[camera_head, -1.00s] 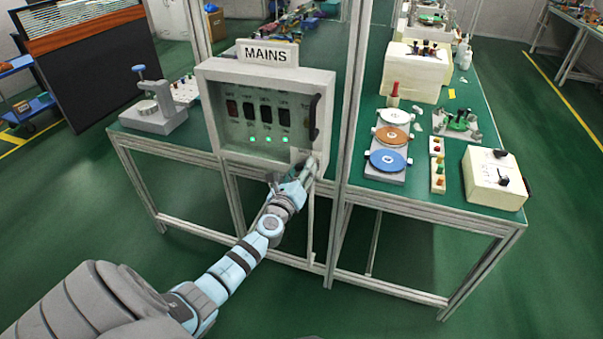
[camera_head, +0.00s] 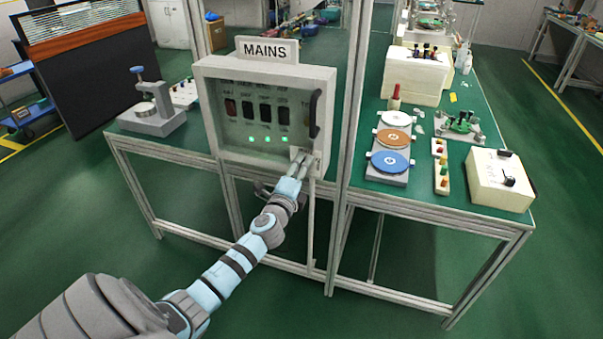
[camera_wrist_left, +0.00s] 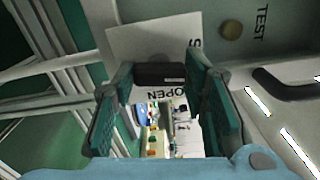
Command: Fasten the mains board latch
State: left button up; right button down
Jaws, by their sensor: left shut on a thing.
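The mains board (camera_head: 207,110) is a grey box with a clear front, a MAINS sign on top and a black upright handle (camera_head: 315,113) on its right side. My left gripper (camera_head: 302,163) is at the lower right corner of its front. In the left wrist view my gripper (camera_wrist_left: 165,100) has its two green pads either side of a dark latch piece (camera_wrist_left: 160,74) and is shut on it. A pale plate (camera_wrist_left: 135,45) behind it carries the word OPEN and part of another word starting with S. The fingers hide part of the latch. My right gripper is not in view.
The board stands in a metal frame, with an upright post (camera_head: 350,130) close on its right. A round button marked TEST (camera_wrist_left: 232,29) is near the latch. A green bench (camera_head: 460,222) with discs and a cream box (camera_head: 497,180) is at the right.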

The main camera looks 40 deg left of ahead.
pick_arm(q)
jog(key=shift+n+b, duration=0.35)
jog(key=shift+n, duration=0.65)
jog(key=o, duration=1.2)
jog(key=shift+c, duration=0.2)
jog(key=v, duration=1.2)
